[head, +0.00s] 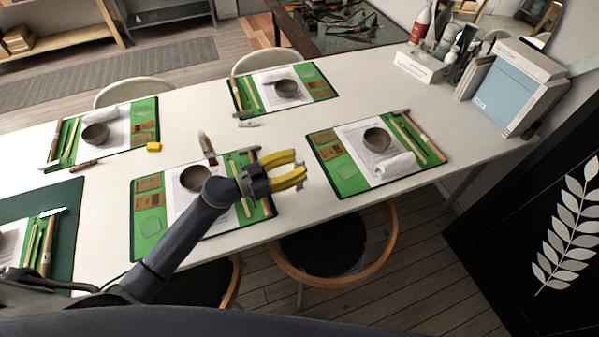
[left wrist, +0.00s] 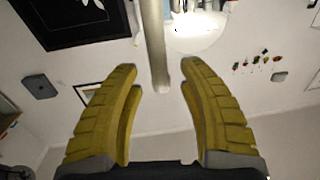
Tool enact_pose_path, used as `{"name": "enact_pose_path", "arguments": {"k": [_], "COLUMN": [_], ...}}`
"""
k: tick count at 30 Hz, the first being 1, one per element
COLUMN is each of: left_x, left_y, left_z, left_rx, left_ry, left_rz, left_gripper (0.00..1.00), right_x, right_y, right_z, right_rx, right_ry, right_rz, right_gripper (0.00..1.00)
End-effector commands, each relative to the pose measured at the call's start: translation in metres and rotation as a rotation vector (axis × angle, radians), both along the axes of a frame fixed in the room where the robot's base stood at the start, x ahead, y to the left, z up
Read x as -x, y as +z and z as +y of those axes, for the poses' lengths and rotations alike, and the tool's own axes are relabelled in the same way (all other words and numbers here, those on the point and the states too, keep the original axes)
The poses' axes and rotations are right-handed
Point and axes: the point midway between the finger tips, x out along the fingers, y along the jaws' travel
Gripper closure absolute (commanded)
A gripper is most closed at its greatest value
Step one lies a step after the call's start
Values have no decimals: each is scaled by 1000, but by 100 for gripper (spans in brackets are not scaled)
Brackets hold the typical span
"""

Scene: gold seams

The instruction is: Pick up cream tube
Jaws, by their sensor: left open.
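A pale tube with a dark reddish end (head: 206,145), which looks like the cream tube, is on the white table behind the near middle place setting. My left gripper (head: 299,167) has yellow fingers and is open and empty. It is above the right edge of that setting, to the right of the tube and nearer the front. In the left wrist view the open fingers (left wrist: 160,85) have nothing between them that they touch; the tube does not show there. My right gripper is not in view.
Green mats with bowls, paper and wooden tools lie around the table (head: 300,127). A yellow block (head: 154,147) and a small whitish item (head: 248,124) lie near the tube. Bottles in a white holder (head: 420,66) stand at the back right. Chairs border the table.

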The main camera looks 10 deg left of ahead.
Motion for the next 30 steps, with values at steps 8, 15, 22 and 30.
{"name": "enact_pose_path", "arguments": {"k": [8, 15, 22, 30], "left_x": [-8, -8, -8, -8], "left_y": [0, 0, 0, 0], "left_z": [-11, -11, -11, -11], "left_rx": [0, -1, -1, -1], "left_ry": [1, 1, 1, 1], "left_rz": [0, 1, 1, 1], "left_gripper": [59, 62, 89, 100], "right_x": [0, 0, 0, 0], "right_y": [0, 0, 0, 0], "right_z": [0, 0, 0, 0], "right_rx": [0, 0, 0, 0], "right_ry": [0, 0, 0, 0], "right_rz": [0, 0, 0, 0], "right_gripper": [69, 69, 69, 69]}}
